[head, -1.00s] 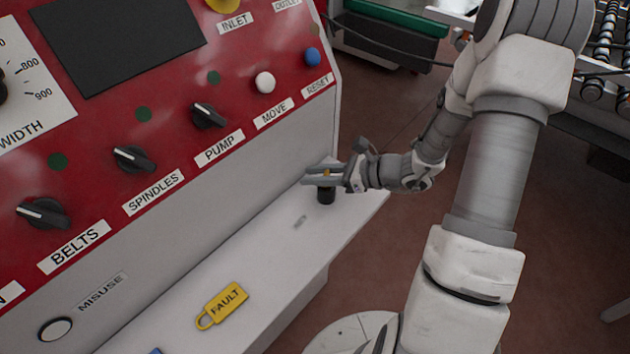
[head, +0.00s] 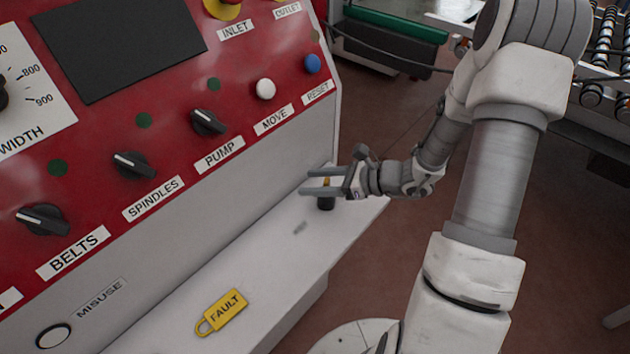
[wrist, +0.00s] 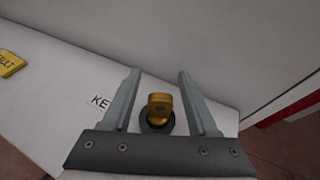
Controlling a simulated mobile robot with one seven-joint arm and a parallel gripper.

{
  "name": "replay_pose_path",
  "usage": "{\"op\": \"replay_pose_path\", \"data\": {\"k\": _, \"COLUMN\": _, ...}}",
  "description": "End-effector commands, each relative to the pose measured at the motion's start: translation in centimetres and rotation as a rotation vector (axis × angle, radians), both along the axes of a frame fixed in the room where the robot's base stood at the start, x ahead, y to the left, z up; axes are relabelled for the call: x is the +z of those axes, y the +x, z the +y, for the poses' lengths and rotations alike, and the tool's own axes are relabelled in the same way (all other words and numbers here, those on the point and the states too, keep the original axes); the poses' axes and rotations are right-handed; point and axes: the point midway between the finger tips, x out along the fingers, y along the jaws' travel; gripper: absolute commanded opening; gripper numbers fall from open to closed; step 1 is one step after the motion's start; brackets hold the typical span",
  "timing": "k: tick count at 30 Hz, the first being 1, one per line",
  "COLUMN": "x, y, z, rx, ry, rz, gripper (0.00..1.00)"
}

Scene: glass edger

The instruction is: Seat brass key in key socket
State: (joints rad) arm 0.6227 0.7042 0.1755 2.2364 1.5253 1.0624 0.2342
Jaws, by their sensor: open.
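The brass key (wrist: 160,107) stands upright at the dark round key socket (wrist: 152,127) in the wrist view. Its lower end is hidden, so I cannot tell how deep it sits. In the head view a small part of the key (head: 326,181) shows between the fingers, above the black socket (head: 326,203) at the far end of the white ledge. My gripper (head: 312,181) is open. In the wrist view its fingers (wrist: 159,76) lie on either side of the key, with gaps between them and it.
The white ledge (head: 250,268) carries a yellow FAULT tag (head: 222,311) and a partly covered label (wrist: 98,102) beside the socket. The red control panel (head: 170,75) with knobs and buttons rises behind the ledge. The ledge's right end drops to the floor.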

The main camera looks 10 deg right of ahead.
Motion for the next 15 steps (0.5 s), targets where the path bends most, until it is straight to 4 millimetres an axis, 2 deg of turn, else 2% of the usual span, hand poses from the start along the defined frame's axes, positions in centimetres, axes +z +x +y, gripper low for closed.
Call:
{"op": "replay_pose_path", "data": {"k": 9, "x": 2.5, "y": -3.2, "z": -5.4, "rx": -0.006, "ry": -0.004, "rz": -0.002, "gripper": 0.59}}
{"op": "replay_pose_path", "data": {"k": 15, "x": 3.9, "y": -4.9, "z": -8.1, "rx": -0.004, "ry": -0.002, "rz": -0.002, "gripper": 0.59}}
